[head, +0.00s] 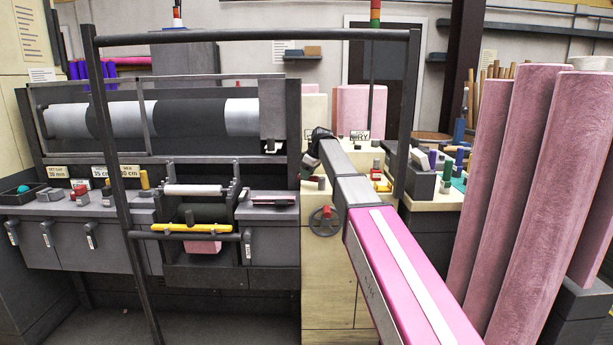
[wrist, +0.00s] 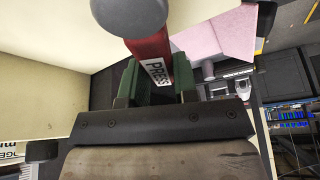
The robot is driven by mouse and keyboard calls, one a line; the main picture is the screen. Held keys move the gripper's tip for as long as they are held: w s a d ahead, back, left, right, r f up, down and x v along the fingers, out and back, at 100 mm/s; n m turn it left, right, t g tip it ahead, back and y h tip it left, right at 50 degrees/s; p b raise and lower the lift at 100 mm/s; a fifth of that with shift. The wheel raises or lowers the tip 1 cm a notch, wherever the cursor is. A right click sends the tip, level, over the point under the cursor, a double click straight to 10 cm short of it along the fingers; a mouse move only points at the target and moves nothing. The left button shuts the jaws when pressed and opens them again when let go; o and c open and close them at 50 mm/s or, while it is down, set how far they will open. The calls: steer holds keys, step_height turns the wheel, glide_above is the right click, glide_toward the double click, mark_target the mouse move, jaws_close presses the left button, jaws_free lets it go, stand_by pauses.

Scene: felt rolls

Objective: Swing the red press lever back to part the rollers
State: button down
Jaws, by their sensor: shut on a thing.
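The red press lever (wrist: 150,50) shows in the wrist view, with a grey round knob (wrist: 128,12) at its end and a white PRESS label on its side. My gripper (wrist: 157,88) is shut on the lever, with a green finger pad on each side of it just below the label. In the head view my gripper (head: 318,140) is small and dark, at the right end of the grey machine. I cannot make out the lever clearly there. Large rollers (head: 180,118) with white and dark bands lie across the machine. Any gap between rollers cannot be told.
A dark upright frame (head: 255,37) stands in front of the machine. Tall pink felt rolls (head: 530,200) stand close on the right. A yellow bar (head: 190,229) crosses the small unit. Bare floor shows at lower left.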

steer(key=m, duration=0.1)
steer(key=w+m+t, duration=0.1)
steer(key=shift+w+d+m, duration=0.2)
steer(key=shift+d+m, duration=0.2)
steer(key=m, duration=0.1)
steer(key=w+d+m+h, duration=0.1)
steer(key=m+t, duration=0.1)
steer(key=shift+w+d+m, duration=0.2)
steer(key=shift+d+m, duration=0.05)
steer(key=shift+m, duration=0.05)
steer(key=d+m, duration=0.1)
steer(key=w+d+m+h, duration=0.1)
steer(key=m, duration=0.1)
steer(key=shift+t+h, duration=0.3)
steer(key=shift+d+m+h, duration=0.25)
steer(key=shift+d+m, duration=0.1)
steer(key=shift+m, duration=0.4)
steer(key=shift+d+m+h, duration=0.25)
steer(key=shift+d+m, duration=0.1)
steer(key=shift+m, duration=0.4)
steer(key=c, duration=0.9)
jaws_free()
steer(key=v, duration=1)
steer(key=shift+s+r, duration=0.15)
steer(key=shift+r, duration=0.2)
